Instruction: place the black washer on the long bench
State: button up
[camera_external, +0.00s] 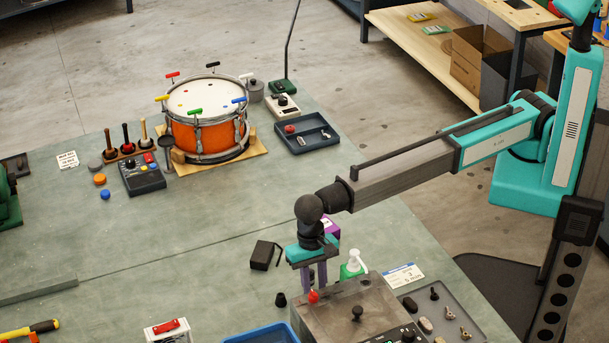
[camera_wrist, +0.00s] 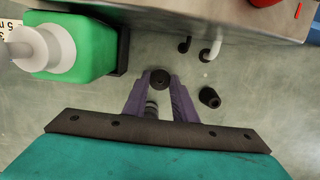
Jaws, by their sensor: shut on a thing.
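My gripper (camera_external: 315,283) points down over the front part of the long bench (camera_external: 190,225), just behind the metal-topped box. In the wrist view, its purple fingers (camera_wrist: 160,79) are closed on a small dark round piece, which I take to be the black washer (camera_wrist: 160,80). The washer sits between the fingertips, with the bench surface around it. I cannot make it out in the external view. Its exact height above the bench is hard to tell.
A green bottle (camera_external: 351,270) with a white top stands right of my gripper. The metal-topped box (camera_external: 345,305) is in front. A black cone (camera_external: 281,299) and dark block (camera_external: 262,255) lie left. The orange drum (camera_external: 205,135) stands farther back. The bench middle is clear.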

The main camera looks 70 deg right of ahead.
jog(key=shift+f, duration=0.15)
jog(key=o, duration=1)
notch_tip(320, 180, up, 12)
jog(key=w+d+b, duration=0.1)
jog(key=b, duration=0.1)
jog(key=shift+w+d, duration=0.15)
dwell(0.6)
jog(key=shift+o, duration=0.7)
